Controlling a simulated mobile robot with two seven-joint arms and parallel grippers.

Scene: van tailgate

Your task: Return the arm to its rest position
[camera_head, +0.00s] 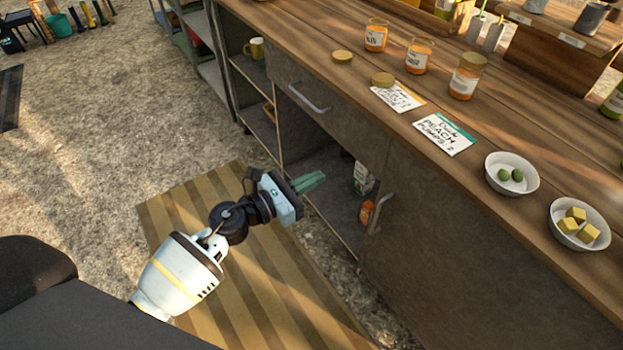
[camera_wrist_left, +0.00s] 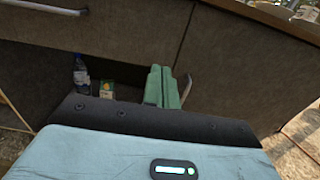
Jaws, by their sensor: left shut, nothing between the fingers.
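My left arm reaches in from the lower left in the head view. Its gripper (camera_head: 318,178) has green fingers closed together with nothing between them. It hangs in front of the open lower part of the wooden counter, below the drawer. In the left wrist view the green fingers (camera_wrist_left: 162,88) point toward the cabinet opening, near a metal handle (camera_wrist_left: 186,86). My right gripper does not show in either view.
The counter (camera_head: 480,135) stands close to my left gripper, with a drawer handle (camera_head: 309,98) and a door handle (camera_head: 383,212) jutting out. Open ground and a striped mat (camera_head: 180,215) lie to the left.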

